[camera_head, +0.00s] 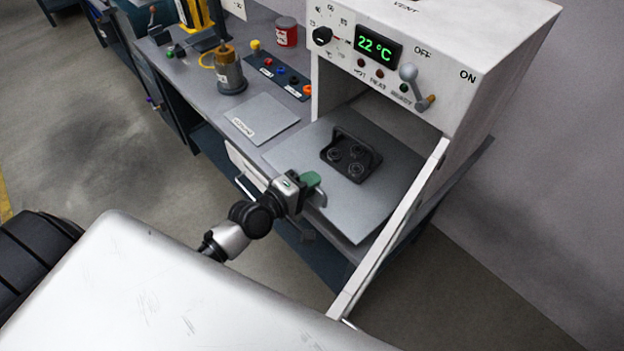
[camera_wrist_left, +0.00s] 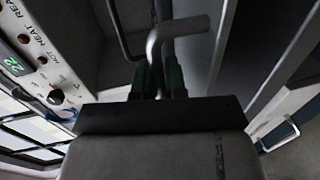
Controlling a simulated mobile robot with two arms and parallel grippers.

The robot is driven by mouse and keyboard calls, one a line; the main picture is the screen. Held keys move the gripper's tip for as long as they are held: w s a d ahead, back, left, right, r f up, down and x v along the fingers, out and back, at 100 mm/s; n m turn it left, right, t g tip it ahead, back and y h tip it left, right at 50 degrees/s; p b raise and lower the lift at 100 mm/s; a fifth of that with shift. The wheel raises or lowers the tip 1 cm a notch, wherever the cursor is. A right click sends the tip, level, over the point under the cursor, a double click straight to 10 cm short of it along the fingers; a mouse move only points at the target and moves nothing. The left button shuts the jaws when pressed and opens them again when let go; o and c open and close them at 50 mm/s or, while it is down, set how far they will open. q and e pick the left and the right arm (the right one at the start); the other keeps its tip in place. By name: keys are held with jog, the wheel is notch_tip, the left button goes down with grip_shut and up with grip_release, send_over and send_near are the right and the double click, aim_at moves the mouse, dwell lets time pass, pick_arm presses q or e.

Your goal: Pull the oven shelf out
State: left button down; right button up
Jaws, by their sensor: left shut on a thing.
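The oven shelf (camera_head: 300,158) is a flat grey plate that sticks out from the open front of the white oven (camera_head: 440,45). A black holder (camera_head: 350,157) with several round parts lies on the shelf. My left gripper (camera_head: 312,182), with green fingertips, is shut on the shelf's handle (camera_head: 321,197) at the front edge. In the left wrist view the bent grey handle (camera_wrist_left: 175,32) passes between the green fingers (camera_wrist_left: 160,80). My right gripper does not show in either view.
The oven door (camera_head: 395,225) hangs open to the right of the shelf. Left of the oven, the bench holds a labelled grey plate (camera_head: 262,117), a brass-topped cylinder (camera_head: 229,72), a strip of coloured knobs (camera_head: 279,76) and a red can (camera_head: 287,32). Floor is clear at the left.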

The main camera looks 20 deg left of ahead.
pick_arm(q)
jog(key=c, duration=1.2)
grip_release()
jog(key=b+v, duration=0.1)
jog(key=v, duration=1)
jog(key=shift+w, duration=0.1)
